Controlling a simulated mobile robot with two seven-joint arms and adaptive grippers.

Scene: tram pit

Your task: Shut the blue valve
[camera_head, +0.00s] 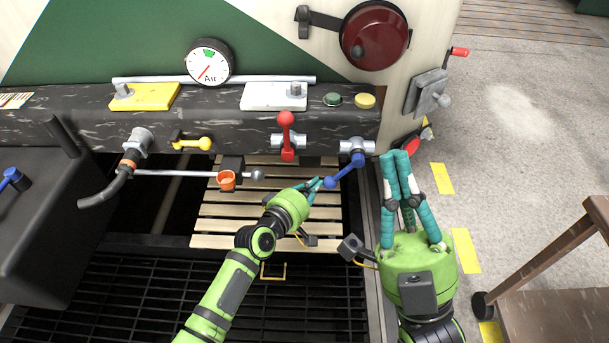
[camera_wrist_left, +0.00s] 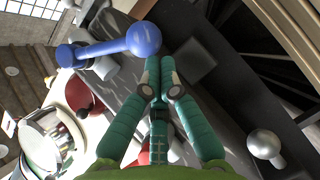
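The blue valve (camera_head: 345,173) is a blue lever with a ball end on a metal pipe fitting, below the dark beam. Its lever slants down to the left. In the left wrist view the blue ball (camera_wrist_left: 143,39) lies just past the fingertips. My left gripper (camera_head: 319,185) has its teal fingertips drawn together beside the ball, on its left; whether they touch it I cannot tell. The left fingers also show in the wrist view (camera_wrist_left: 160,67), with nothing held between them. My right gripper (camera_head: 396,156) points up, right of the valve, fingertips close together and empty.
A red valve (camera_head: 287,135) stands just left of the blue one, and a yellow valve (camera_head: 193,143) further left. An orange cup-like part (camera_head: 226,180) and a rod with a ball knob (camera_head: 257,174) are nearby. A wooden cart (camera_head: 560,275) stands at lower right.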

